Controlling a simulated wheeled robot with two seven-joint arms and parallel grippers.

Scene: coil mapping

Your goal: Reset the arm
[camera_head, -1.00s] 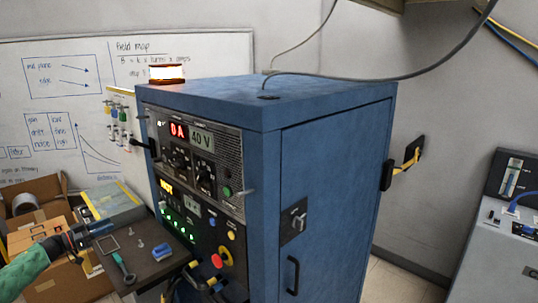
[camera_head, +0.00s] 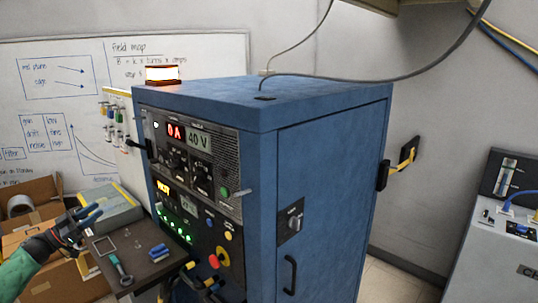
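My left arm, in a green sleeve, comes in at the lower left of the head view. My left gripper (camera_head: 92,222) is raised above the left edge of a small dark shelf (camera_head: 150,268), with its fingers apart and nothing seen between them. My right gripper is not in view. A blue cabinet (camera_head: 325,190) fills the middle, its front panel (camera_head: 195,165) showing a red "0 A" and "40 V".
On the shelf lie a wrench-like tool (camera_head: 120,268), a blue block (camera_head: 158,250) and a small square frame (camera_head: 104,245). Cardboard boxes (camera_head: 35,200) stand behind my arm. A lit beacon (camera_head: 162,74) tops the cabinet. A grey instrument (camera_head: 495,245) stands at right.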

